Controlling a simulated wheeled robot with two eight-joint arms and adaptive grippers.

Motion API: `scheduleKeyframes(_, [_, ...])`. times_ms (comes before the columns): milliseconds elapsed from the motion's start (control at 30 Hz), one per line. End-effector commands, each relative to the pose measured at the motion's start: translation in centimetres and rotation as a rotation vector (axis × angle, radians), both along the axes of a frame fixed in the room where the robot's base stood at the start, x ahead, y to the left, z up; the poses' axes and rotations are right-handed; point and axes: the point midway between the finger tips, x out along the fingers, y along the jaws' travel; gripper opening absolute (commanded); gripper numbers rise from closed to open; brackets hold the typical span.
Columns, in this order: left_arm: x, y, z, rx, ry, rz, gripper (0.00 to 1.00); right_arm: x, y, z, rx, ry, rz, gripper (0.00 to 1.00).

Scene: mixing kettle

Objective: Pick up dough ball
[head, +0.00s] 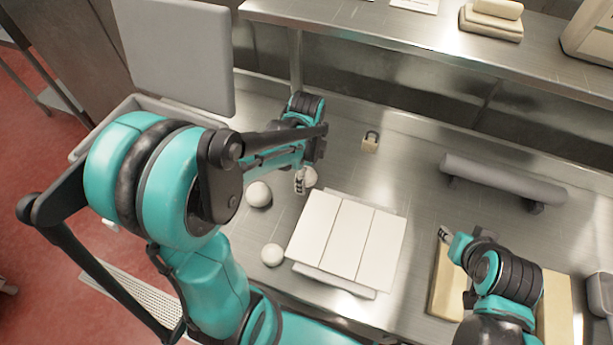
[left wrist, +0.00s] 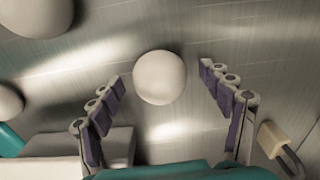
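A pale round dough ball (head: 310,177) sits on the steel counter at my left gripper (head: 300,181), which partly covers it in the head view. In the left wrist view this dough ball (left wrist: 160,77) lies between the spread fingertips of the left gripper (left wrist: 159,76), with a gap on each side. The left gripper is open and empty. A second dough ball (head: 258,194) lies to its left and a third dough ball (head: 272,254) lies nearer the front. My right gripper (head: 446,234) is over a wooden board; its finger opening is not clear.
White rectangular sheets (head: 340,235) lie stacked to the right of the dough balls. A padlock-shaped object (head: 370,142) stands behind them. A grey roller (head: 502,181) lies at the right, behind the wooden board (head: 446,285). A steel shelf (head: 400,35) overhangs the back.

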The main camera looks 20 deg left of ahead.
Motion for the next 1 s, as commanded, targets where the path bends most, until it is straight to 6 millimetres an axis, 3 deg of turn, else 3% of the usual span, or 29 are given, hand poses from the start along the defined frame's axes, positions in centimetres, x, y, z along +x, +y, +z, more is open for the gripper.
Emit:
scheduleKeyframes(33, [0.0, 0.0, 0.0, 0.000, 0.000, 0.000, 0.68, 0.0, 0.0, 0.0, 0.000, 0.000, 0.000, 0.40])
scheduleKeyframes(200, [0.0, 0.0, 0.0, 0.000, 0.000, 0.000, 0.23, 0.0, 0.0, 0.0, 0.000, 0.000, 0.000, 0.40])
scheduleKeyframes(567, [0.0, 0.0, 0.7, 0.000, 0.000, 0.000, 0.22, 0.0, 0.0, 0.3, 0.000, 0.000, 0.000, 0.40])
scheduleKeyframes(1000, [0.0, 0.0, 8.9, 0.000, 0.000, 0.000, 0.22, 0.0, 0.0, 3.6, 0.000, 0.000, 0.000, 0.40])
